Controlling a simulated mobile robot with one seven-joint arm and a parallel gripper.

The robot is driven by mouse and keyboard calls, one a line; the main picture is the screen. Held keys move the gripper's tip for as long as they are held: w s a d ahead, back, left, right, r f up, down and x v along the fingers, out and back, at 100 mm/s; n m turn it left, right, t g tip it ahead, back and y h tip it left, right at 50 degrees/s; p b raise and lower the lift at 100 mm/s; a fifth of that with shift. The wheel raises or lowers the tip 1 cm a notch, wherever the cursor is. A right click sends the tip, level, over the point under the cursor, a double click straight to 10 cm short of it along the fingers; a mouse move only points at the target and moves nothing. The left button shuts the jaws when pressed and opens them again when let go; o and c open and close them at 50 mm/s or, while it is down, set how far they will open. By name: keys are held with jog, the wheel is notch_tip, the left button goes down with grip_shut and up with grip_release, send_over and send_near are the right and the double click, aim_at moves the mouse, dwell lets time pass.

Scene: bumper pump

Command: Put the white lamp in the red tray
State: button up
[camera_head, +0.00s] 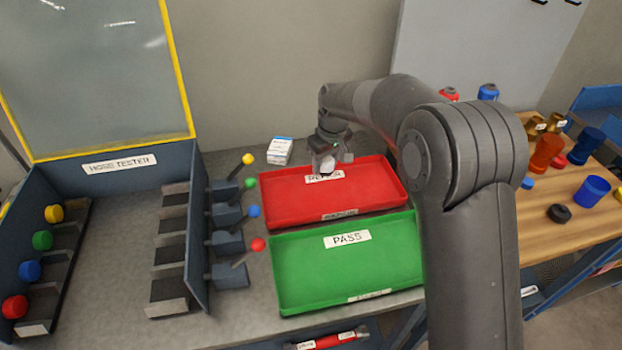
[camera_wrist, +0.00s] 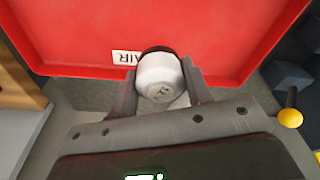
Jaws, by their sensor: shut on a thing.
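The red tray (camera_head: 375,180) lies on the grey bench, with a white label partly covered by my gripper in the head view. Its red floor and near rim also show in the wrist view (camera_wrist: 225,40). My gripper (camera_head: 328,166) is over the tray's back edge. In the wrist view its two fingers are shut on the white lamp (camera_wrist: 160,78), a rounded white body with a dark far end. There the lamp overlaps the tray's rim. Its height above the tray is hard to tell, and most of it is hidden in the head view.
A green tray (camera_head: 345,265) labelled PASS lies in front of the red tray. The hose tester (camera_head: 120,165), with coloured knobs, stands at left. A small white box (camera_head: 280,150) sits behind the red tray's left corner. A wooden table (camera_head: 545,205) with several coloured parts is at right.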

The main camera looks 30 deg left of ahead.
send_over(306, 184)
jog(key=f, duration=0.3)
jog(key=shift+s+d+f, duration=0.15)
jog(key=shift+d+f, duration=0.05)
jog(key=shift+d, duration=0.1)
jog(key=shift+f, duration=1.85)
jog(key=shift+f, duration=0.1)
jog(key=o, duration=1)
jog(key=r, duration=0.4)
jog(key=d+r, duration=0.1)
jog(key=r, duration=0.7)
jog(key=shift+s+d, duration=0.35)
